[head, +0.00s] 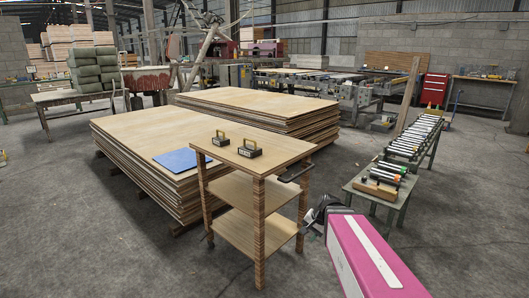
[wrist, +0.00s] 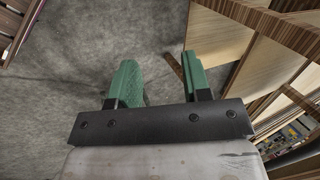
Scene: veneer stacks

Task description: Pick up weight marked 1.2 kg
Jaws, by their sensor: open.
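The left weight (head: 220,140) is nearer the cart's back left corner, and the right weight (head: 249,150) is closer to the middle. Their markings are too small to read, so I cannot tell which is 1.2 kg. My gripper (wrist: 160,77) shows in the wrist view with its two green fingers spread apart and nothing between them. It points at the grey floor, with wooden furniture to its right. No weight shows in the wrist view.
The cart has a dark handle (head: 296,172) on its right side. A veneer stack (head: 130,136) with a blue sheet (head: 181,160) lies behind and left of it. A green bench (head: 378,190) with tools stands to the right. The floor at the left is clear.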

